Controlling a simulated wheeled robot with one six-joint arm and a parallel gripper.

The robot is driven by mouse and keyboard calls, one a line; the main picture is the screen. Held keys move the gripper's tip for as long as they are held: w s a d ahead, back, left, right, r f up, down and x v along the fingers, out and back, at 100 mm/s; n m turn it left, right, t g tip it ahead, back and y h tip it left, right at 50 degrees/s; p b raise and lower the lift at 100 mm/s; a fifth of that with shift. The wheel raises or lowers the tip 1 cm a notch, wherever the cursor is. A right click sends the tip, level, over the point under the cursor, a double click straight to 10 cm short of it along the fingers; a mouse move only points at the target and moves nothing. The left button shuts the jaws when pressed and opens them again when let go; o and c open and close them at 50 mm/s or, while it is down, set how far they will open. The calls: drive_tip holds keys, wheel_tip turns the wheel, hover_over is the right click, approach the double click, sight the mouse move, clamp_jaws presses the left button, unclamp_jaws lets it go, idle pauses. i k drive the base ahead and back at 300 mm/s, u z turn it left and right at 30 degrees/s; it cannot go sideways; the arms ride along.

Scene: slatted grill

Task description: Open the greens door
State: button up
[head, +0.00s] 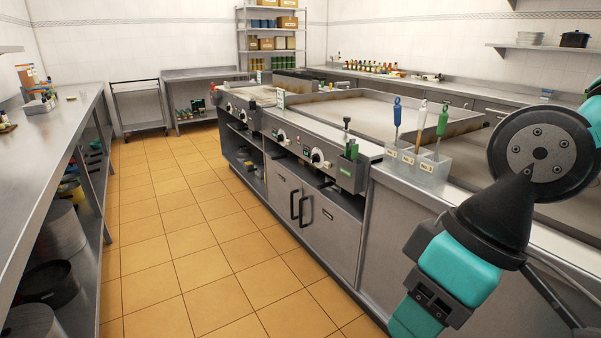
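Two grey cabinet doors sit under the griddle counter in the middle of the head view: a left door (284,190) and a wider right door (335,237). Each has a black vertical bar handle near where they meet, the left handle (294,205) and the right handle (306,211). Both doors look shut. I cannot read any label that marks one as the greens door. My teal and black arm fills the right side, in front of the counter. My gripper is not in view.
A grey box (412,163) with blue, white and green-handled tools stands on the counter.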

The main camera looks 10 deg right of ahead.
sight(336, 235)
drive_tip(key=z, duration=0.1)
drive_tip(key=i, duration=0.55)
drive_tip(key=u, duration=0.75)
drive_tip(key=i, duration=0.8)
drive_tip(key=u, duration=0.85)
drive_tip(key=i, duration=0.8)
drive_tip(key=z, duration=0.55)
drive_tip(key=i, duration=1.1)
drive_tip(key=z, duration=0.8)
